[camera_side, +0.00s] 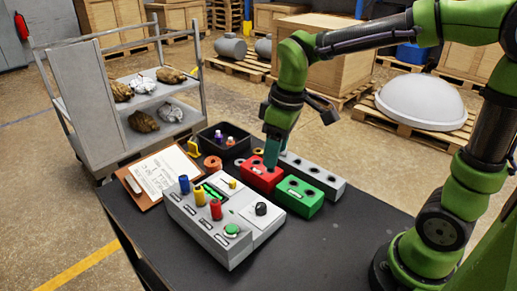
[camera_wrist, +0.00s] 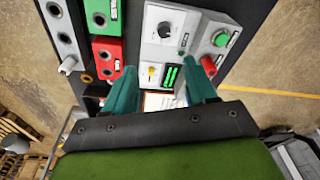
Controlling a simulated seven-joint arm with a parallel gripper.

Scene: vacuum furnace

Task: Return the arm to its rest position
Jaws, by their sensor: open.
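My arm is green and black and reaches over the table from the right in the side view. My gripper (camera_side: 272,152) points down above the red block, with teal fingers. In the wrist view my gripper (camera_wrist: 164,92) has its two teal fingers well apart with nothing between them. The red block (camera_side: 262,173) has holes in its top and stands behind the green block (camera_side: 299,196). I cannot tell from the side view how far the fingertips are from the red block. The grey control panel (camera_side: 228,216) is left of both blocks.
A grey block with holes (camera_side: 325,180) stands behind the red and green blocks. A black bin (camera_side: 222,138) holds small items. A clipboard (camera_side: 160,172) lies left of the panel. A shelf cart (camera_side: 95,105) stands beside the table. The table's front right (camera_side: 340,235) is clear.

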